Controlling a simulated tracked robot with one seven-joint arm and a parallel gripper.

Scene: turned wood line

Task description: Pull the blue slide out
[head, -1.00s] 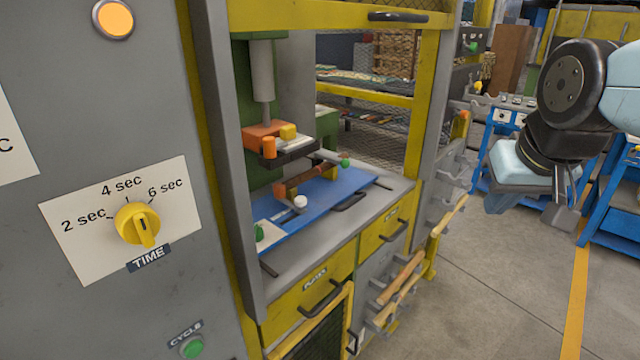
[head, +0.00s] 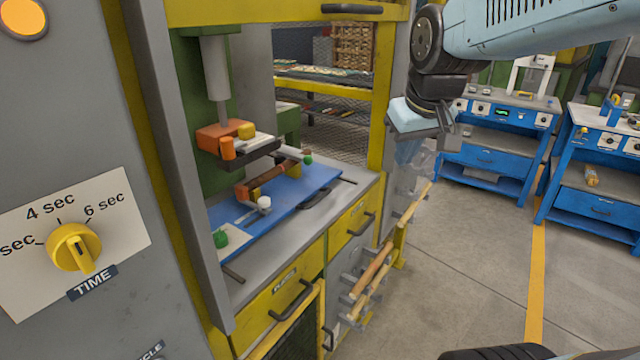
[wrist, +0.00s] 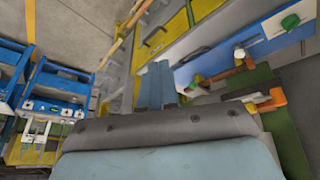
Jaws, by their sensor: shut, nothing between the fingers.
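The blue slide (head: 325,180) is a flat blue plate lying on the grey bed of the press, with a dark handle (head: 316,198) on its front edge. A wooden turned piece (head: 268,179) and green knobs (head: 220,238) sit on it. My gripper (head: 446,143) is shut and empty, in the air to the right of the press and apart from the slide. In the wrist view the shut fingers (wrist: 155,86) show, with the blue slide (wrist: 266,44) and its dark handle (wrist: 194,55) to their right.
An orange press head (head: 218,137) hangs over the slide. A yellow post (head: 384,110) stands between the press opening and my gripper. Yellow drawers (head: 351,222) and wooden rails (head: 372,268) are below. Blue benches (head: 495,155) stand at the right; the floor between is clear.

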